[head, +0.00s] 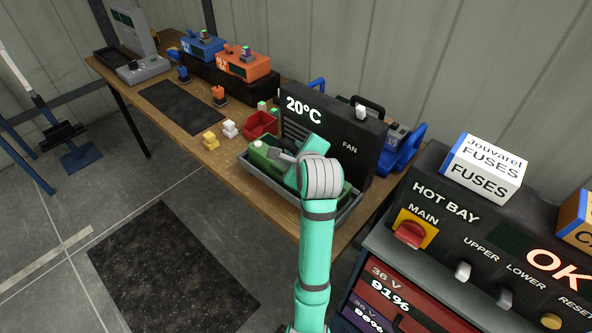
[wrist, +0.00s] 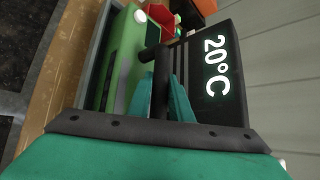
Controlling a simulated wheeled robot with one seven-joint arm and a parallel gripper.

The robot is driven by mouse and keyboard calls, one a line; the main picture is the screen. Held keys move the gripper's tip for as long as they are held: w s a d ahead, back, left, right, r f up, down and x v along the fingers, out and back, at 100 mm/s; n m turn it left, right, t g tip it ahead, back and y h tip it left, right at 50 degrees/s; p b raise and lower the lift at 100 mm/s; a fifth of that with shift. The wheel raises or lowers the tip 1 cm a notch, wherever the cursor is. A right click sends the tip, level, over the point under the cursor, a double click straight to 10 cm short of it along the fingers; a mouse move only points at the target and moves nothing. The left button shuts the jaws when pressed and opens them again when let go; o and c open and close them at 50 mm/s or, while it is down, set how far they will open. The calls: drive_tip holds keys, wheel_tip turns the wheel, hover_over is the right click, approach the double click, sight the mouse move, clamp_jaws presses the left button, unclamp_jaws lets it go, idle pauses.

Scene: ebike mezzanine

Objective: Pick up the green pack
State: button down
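The green pack (head: 262,156) lies in a grey tray (head: 348,212) on the wooden bench, in front of the black 20°C fan unit (head: 345,135). It has a white cap and a dark handle. My gripper (head: 291,160) is low over the pack from the right, and my wrist hides part of the pack. In the wrist view the pack's green body (wrist: 126,58) is left of my teal fingers (wrist: 162,92). The dark handle (wrist: 160,84) stands between the fingers and fills the gap, with no space visible on either side. The pack still appears to rest in the tray.
The fan unit stands close behind the pack. A red bin (head: 261,124) and small yellow and white pieces lie to its left. A dark mat (head: 184,107) and orange and blue devices are farther along. The Hot Bay cabinet (head: 440,210) with a fuse box (head: 484,168) is at right.

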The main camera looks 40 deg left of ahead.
drive_tip(key=shift+s+a+r, duration=0.1)
drive_tip(key=shift+s, duration=0.1)
idle(0.3)
drive_tip(key=shift+w, duration=0.15)
idle(0.8)
drive_tip(key=shift+r, duration=0.3)
